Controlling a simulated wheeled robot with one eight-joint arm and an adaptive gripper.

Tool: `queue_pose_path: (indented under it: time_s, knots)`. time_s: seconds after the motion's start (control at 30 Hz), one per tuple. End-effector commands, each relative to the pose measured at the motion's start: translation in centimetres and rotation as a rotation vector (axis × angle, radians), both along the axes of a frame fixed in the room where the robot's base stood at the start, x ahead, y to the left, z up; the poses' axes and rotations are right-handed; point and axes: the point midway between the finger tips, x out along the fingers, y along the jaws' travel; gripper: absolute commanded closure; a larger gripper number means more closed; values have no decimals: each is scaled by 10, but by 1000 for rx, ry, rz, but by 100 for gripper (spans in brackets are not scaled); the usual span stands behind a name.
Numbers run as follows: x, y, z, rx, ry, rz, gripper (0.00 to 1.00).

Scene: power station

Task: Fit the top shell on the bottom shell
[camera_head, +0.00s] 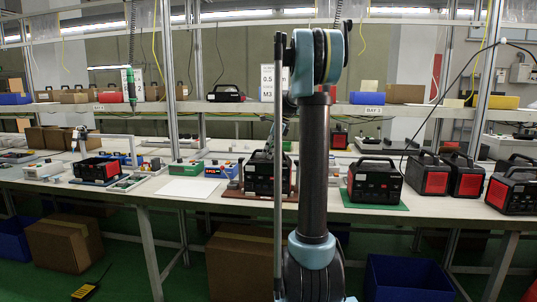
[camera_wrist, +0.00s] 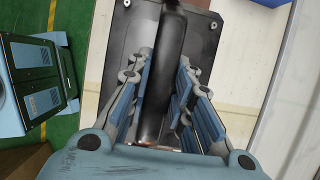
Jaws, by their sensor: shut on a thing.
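In the wrist view my gripper (camera_wrist: 165,66) is shut on the dark handle of a black top shell (camera_wrist: 204,32), with a finger on each side of the handle. I cannot tell for sure whether this is the held shell. The bottom shell under the held shell is hidden, so I cannot tell whether they touch.
A black and red unit (camera_head: 374,184) stands on a green mat (camera_head: 380,206) right of my arm. Several finished-looking units (camera_head: 466,178) stand further right. A lower black and red part (camera_head: 97,169) sits at left. A white sheet (camera_head: 187,188) lies on the bench. Upright posts and a shelf (camera_head: 225,107) stand behind.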

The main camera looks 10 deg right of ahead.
Motion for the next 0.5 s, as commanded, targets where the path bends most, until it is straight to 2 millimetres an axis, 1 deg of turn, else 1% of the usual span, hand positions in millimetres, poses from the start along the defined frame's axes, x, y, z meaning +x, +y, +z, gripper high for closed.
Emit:
queue_pose_path:
  time_s: [0.43,0.47,0.5]
  knots:
    - [0,0,-4,0,0,0,100]
    - [0,0,-4,0,0,0,77]
    - [0,0,-4,0,0,0,68]
